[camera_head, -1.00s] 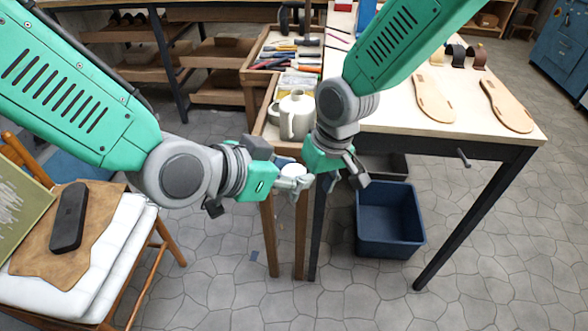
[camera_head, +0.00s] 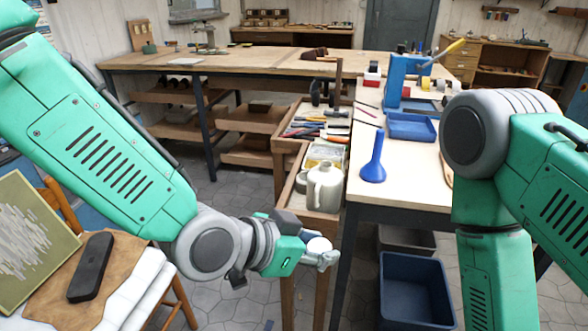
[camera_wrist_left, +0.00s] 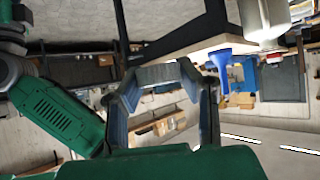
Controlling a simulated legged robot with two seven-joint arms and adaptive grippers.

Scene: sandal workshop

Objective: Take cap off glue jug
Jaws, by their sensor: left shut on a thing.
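My left gripper (camera_head: 324,258) is shut on a small white round cap-like thing (camera_head: 318,245), held in the air in front of the wooden tray. The fingers hide part of it. In the left wrist view the gripper fingers (camera_wrist_left: 165,85) show, but what they hold is not clear there. A pale grey jug (camera_head: 324,190) with a handle stands upright in the tray, just above and behind my left gripper in the picture and apart from it. Whether this is the glue jug I cannot tell. My right gripper is out of view; only its arm shows at the right.
The wooden tray (camera_head: 284,180) also holds several tools. A blue funnel (camera_head: 373,162) stands on the workbench (camera_head: 400,195), near a blue tray (camera_head: 411,126). A blue bin (camera_head: 412,285) is on the floor below. A chair with a dark case (camera_head: 91,267) stands at left.

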